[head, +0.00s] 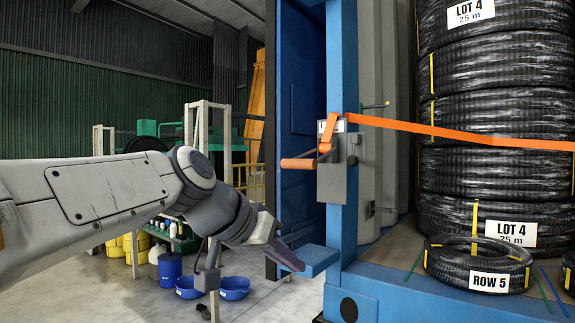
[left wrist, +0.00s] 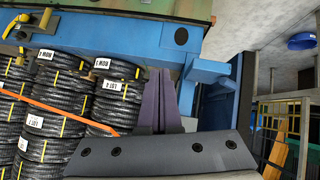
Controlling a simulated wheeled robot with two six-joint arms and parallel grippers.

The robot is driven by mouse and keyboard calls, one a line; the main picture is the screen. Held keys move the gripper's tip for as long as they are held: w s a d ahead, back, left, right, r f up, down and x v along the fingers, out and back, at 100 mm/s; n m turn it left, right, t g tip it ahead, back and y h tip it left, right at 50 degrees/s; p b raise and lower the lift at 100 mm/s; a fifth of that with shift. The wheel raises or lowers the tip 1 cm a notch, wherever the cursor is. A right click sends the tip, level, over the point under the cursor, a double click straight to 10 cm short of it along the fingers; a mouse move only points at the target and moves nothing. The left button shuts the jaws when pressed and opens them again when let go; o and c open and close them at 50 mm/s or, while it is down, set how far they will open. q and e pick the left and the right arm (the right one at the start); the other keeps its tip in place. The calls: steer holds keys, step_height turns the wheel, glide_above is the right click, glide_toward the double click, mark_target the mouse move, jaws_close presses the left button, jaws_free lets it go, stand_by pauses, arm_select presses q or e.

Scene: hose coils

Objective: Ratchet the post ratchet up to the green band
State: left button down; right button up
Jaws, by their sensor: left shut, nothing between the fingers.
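I cannot make out a green band on the ratchet. My left gripper (head: 291,259) is shut and empty, below and left of the handle, apart from it. Its fingers also show in the left wrist view (left wrist: 162,98). My right gripper is out of view.
Stacked black hose coils (head: 497,110) stand right of the post, with a loose coil (head: 478,264) on the blue-edged deck. A blue step (head: 312,262) juts out close by my left gripper. Blue tubs (head: 235,288) and a blue drum (head: 170,270) stand on the floor behind.

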arm_select(q)
steer(key=w+a+r+m+t+h, duration=0.1)
steer(key=w+a+r+t, duration=0.15)
steer(key=r, duration=0.55)
steer(key=w+a+r+t, duration=0.1)
steer(key=a+r+t, duration=0.15)
steer(key=r, duration=0.45)
steer(key=w+a+r+m+t+h, duration=0.1)
steer(key=a+r, duration=0.2)
steer(key=r, duration=0.5)
steer(key=w+d+f+p, duration=0.5)
steer(key=w+d, duration=0.2)
steer(key=w, duration=0.2)
steer(key=shift+w+d+f, duration=0.15)
steer(key=shift+w+f, duration=0.05)
steer(key=shift+f, duration=0.05)
